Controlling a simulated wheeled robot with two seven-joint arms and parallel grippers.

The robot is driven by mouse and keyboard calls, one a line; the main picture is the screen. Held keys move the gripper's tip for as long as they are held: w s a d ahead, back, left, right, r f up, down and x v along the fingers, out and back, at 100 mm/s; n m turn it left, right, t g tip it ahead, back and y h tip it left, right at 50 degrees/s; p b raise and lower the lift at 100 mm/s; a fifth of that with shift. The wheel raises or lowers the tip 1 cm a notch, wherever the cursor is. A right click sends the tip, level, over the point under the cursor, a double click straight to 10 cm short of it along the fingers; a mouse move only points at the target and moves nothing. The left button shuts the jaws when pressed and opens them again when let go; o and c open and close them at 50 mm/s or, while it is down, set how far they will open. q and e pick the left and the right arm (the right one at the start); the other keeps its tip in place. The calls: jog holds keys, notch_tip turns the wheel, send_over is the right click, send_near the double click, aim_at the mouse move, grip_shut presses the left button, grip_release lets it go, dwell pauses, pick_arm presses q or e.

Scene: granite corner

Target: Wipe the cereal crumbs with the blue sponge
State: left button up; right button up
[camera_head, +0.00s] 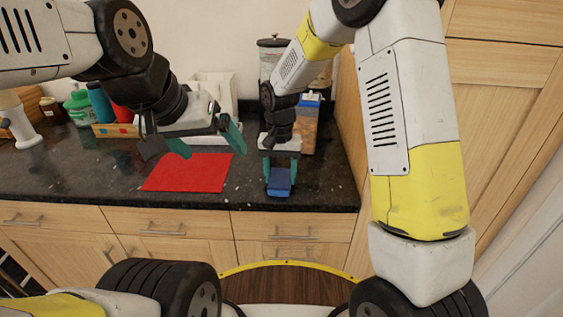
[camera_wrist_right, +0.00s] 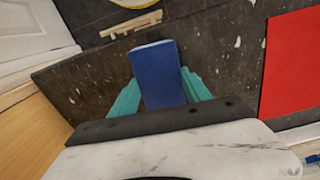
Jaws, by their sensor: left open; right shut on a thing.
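The blue sponge (camera_head: 279,183) is held between the teal fingers of my right gripper (camera_head: 280,168), over the front part of the dark granite counter (camera_head: 325,180). In the right wrist view the sponge (camera_wrist_right: 158,75) stands out between both fingers. I cannot tell whether it touches the counter. Pale flakes that look like cereal crumbs show in the right wrist view (camera_wrist_right: 238,42), scattered on the dark surface; in the head view they are tiny and hard to tell from the stone's specks. My left gripper (camera_head: 206,143) is open and empty above the red mat.
A red mat (camera_head: 188,178) lies left of the sponge. Bottles and a small wooden box (camera_head: 115,130) stand at the back left. A lidded jar (camera_head: 272,45) and a blue-topped container (camera_head: 307,125) stand behind my right gripper. A wooden cabinet (camera_head: 500,110) bounds the right side.

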jog(key=shift+r, duration=2.9)
jog(key=shift+w+r, duration=0.1)
jog(key=shift+r, duration=1.4)
